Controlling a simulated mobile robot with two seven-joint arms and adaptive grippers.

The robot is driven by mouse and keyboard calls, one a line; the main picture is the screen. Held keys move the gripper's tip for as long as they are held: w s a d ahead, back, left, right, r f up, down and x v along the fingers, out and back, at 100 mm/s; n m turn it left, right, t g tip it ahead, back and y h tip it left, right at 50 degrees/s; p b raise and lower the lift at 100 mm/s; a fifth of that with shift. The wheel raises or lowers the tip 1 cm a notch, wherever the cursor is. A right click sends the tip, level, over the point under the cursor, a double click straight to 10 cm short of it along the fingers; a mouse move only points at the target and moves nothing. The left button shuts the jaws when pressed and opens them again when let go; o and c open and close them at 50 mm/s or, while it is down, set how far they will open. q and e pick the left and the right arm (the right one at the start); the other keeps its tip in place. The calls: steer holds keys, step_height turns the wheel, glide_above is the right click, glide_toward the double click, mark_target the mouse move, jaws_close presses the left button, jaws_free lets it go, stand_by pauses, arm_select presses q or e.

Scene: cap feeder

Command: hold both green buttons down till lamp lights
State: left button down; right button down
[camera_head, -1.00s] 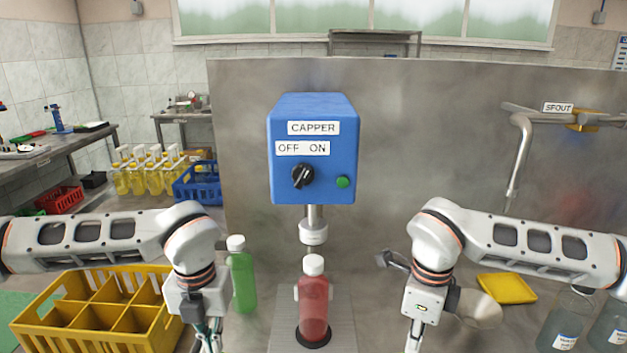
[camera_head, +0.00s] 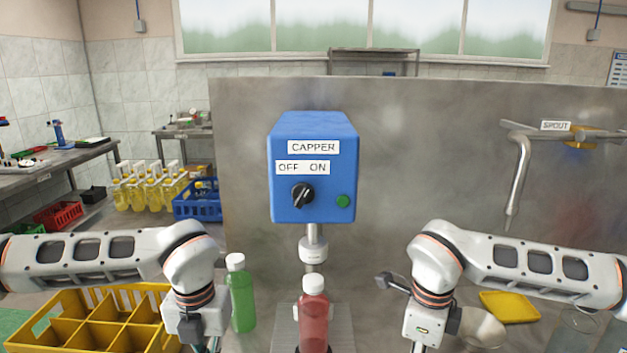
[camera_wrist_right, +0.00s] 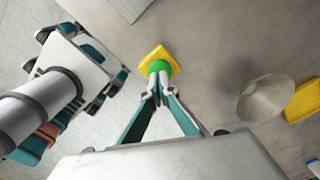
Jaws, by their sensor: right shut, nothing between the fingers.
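A green button on a yellow base (camera_wrist_right: 159,64) shows in the right wrist view. My right gripper (camera_wrist_right: 156,90) is shut and empty, its fingertips at the green top (camera_wrist_right: 158,68); I cannot tell how far it is pressed. In the head view the right fingertips are below the frame. My left gripper (camera_head: 207,346) is cut off at the bottom of the head view, so its fingertips and whatever is under them are hidden. The blue capper box (camera_head: 315,125) carries a small round green piece (camera_head: 343,201); it looks dull, and I cannot tell whether it is a lamp.
A red bottle (camera_head: 313,325) with a white cap stands under the capper head (camera_head: 313,250). A green bottle (camera_head: 241,303) stands left of it. A yellow crate (camera_head: 90,295) is at lower left, and a yellow tray (camera_head: 509,307) lies to the right.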

arm_select(q)
steer(key=shift+f, duration=1.15)
stand_by(1.5)
steer(key=shift+r, duration=0.1)
stand_by(0.5)
